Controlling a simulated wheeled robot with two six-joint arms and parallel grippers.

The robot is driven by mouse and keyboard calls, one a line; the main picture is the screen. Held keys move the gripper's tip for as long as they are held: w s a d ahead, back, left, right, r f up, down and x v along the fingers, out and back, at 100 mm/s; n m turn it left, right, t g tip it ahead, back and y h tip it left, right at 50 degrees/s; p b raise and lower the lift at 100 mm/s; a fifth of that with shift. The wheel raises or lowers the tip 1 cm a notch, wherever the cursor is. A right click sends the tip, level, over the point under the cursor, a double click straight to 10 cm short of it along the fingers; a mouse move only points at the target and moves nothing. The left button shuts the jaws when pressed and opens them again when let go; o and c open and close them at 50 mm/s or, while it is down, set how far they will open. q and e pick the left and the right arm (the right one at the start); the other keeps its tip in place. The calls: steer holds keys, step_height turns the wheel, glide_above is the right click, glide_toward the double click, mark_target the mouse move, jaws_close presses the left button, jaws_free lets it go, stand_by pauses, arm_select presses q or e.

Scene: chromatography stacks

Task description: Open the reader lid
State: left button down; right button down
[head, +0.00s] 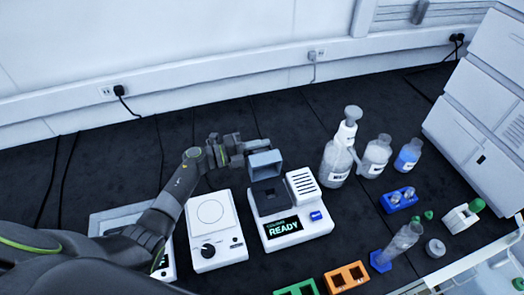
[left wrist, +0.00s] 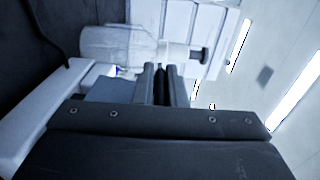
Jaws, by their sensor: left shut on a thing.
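The reader (head: 297,226) is a white box with a green READY display, a blue button and a vented top at its right. Its grey lid (head: 265,163) stands raised at the back, above a dark open well (head: 270,199). My left gripper (head: 243,147) is shut on the lid at its upper left edge. In the left wrist view the fingers (left wrist: 166,84) are close together, with the grey lid (left wrist: 108,90) beside them. The exact contact is partly hidden. My right gripper is not in view.
A wash bottle (head: 337,160) and other bottles stand behind right. A blue rack (head: 399,199) and an orange rack (head: 346,277) are right and in front. Dark bench shows behind the reader.

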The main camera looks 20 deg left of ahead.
arm_select(q)
steer(key=shift+w+a+f, duration=0.2)
steer(key=shift+w+f, duration=0.05)
steer(key=shift+w, duration=0.05)
stand_by(0.4)
steer(key=c, duration=1.5)
jaws_free()
steer(key=v, duration=0.7)
steer(key=shift+s+a, duration=0.2)
steer(key=shift+r, duration=0.1)
